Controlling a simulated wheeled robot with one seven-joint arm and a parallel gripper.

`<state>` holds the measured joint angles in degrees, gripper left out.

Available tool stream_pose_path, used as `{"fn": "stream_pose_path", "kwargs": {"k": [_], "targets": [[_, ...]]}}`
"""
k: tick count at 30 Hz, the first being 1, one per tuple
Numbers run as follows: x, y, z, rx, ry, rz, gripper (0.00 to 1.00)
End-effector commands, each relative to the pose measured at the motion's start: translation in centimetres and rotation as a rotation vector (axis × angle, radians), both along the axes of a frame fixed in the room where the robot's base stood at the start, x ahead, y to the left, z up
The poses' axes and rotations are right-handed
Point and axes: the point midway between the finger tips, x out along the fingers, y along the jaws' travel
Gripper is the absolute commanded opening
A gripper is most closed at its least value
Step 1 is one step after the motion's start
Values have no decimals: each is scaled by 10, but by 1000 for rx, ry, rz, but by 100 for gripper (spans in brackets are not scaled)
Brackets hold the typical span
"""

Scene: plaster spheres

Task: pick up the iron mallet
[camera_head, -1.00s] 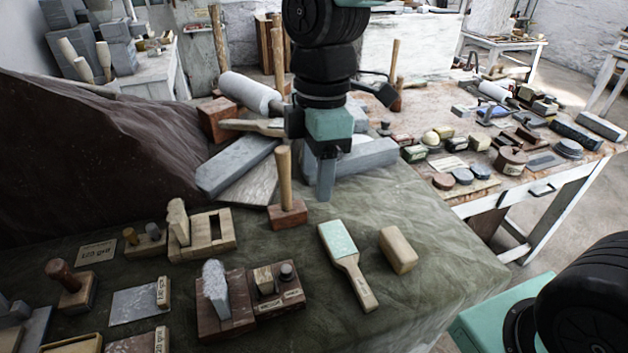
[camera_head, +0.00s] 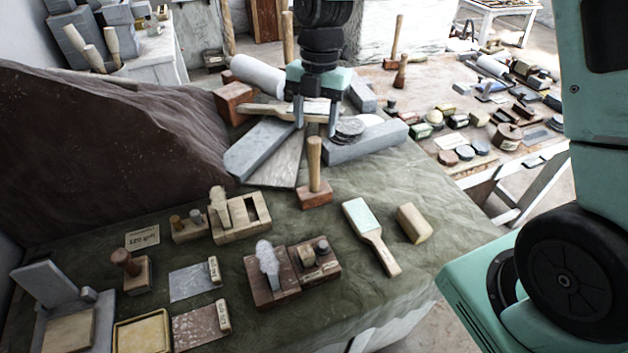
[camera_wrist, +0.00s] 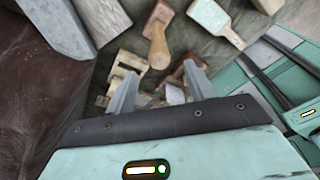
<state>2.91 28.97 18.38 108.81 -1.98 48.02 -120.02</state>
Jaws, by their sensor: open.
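A mallet with a reddish-brown block head (camera_head: 315,197) and an upright wooden handle (camera_head: 314,158) stands on the green cloth. It seems to be the iron mallet, though its metal cannot be confirmed. In the wrist view its handle (camera_wrist: 157,48) points towards the camera, beyond the fingertips. My gripper (camera_head: 315,128) is open and empty, fingers pointing down. In the head view it appears above and behind the mallet, over the grey slabs. The fingers also show in the wrist view (camera_wrist: 160,88), apart from the mallet.
A pale-green paddle (camera_head: 362,222) and wooden block (camera_head: 414,223) lie right of the mallet. A brown-based brush (camera_head: 267,275) and wooden frame (camera_head: 240,222) are nearer and left. Grey slabs (camera_head: 258,148) lie behind. Bare cloth lies around the mallet's base.

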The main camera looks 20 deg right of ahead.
Motion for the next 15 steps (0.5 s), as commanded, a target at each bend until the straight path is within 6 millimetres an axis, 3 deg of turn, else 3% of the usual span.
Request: {"fn": "stream_pose_path", "kwargs": {"k": [6, 15], "targets": [[-4, 4, -32, -1, 4, 0, 54], [-5, 4, -54, -1, 5, 1, 54]]}}
